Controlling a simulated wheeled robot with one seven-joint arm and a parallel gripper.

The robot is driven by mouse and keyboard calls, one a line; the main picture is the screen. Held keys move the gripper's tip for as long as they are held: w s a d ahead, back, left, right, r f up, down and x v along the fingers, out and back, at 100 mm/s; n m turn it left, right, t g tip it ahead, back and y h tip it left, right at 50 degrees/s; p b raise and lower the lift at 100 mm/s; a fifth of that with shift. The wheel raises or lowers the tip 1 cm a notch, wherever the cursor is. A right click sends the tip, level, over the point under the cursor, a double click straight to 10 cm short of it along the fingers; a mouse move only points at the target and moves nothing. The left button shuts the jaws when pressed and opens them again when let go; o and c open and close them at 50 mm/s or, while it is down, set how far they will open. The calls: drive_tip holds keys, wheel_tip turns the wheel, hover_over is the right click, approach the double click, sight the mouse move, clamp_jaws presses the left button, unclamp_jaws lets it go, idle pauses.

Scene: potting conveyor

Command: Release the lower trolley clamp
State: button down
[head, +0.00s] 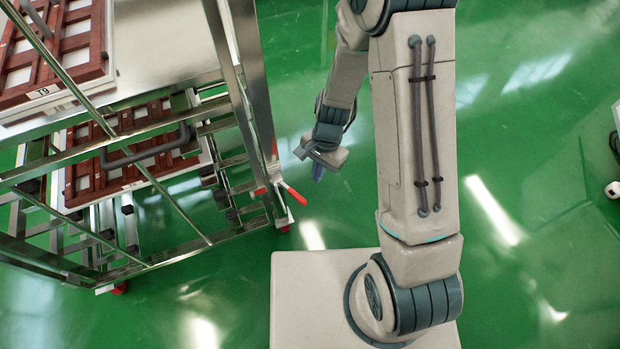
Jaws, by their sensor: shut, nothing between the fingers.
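A steel trolley (232,80) stands at the left. A red-handled clamp (293,194) sits low at its near right corner post, with the red lever sticking out to the right. A second red part (260,191) shows just left of it on the same post. My gripper (318,172) hangs to the right of the post, above and a little right of the red lever, apart from it in the picture. It is shut and empty. Its fingers point down and are small and partly hidden by its own body.
The trolley bears wood-framed trays, one labelled T9 (42,92) on top and another (135,150) below with a dark handle (145,155). Red caster parts (119,288) show at floor level. The green floor (545,180) at the right is mostly clear.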

drive_tip(key=p+v, duration=0.2)
drive_tip(key=v, duration=0.6)
drive_tip(key=shift+s+r, duration=0.2)
drive_tip(key=s+d+r+n+t+p, duration=0.1)
drive_tip(key=r+p, duration=0.5)
drive_tip(key=r, duration=0.7)
drive_tip(key=s+d+r+n+t+h+p, duration=0.1)
drive_tip(key=s+d+r+n+p, duration=0.3)
drive_tip(key=r, duration=1)
drive_tip(key=s+d+r+n+t+p, duration=0.2)
drive_tip(key=r+p, duration=0.7)
drive_tip(key=r, duration=0.5)
drive_tip(key=s+d+t, duration=0.1)
drive_tip(key=s+d, duration=0.1)
drive_tip(key=s, duration=0.1)
drive_tip(key=shift+s+d+r+n+h+p, duration=0.25)
drive_tip(key=shift+s+d+n+h+p, duration=0.15)
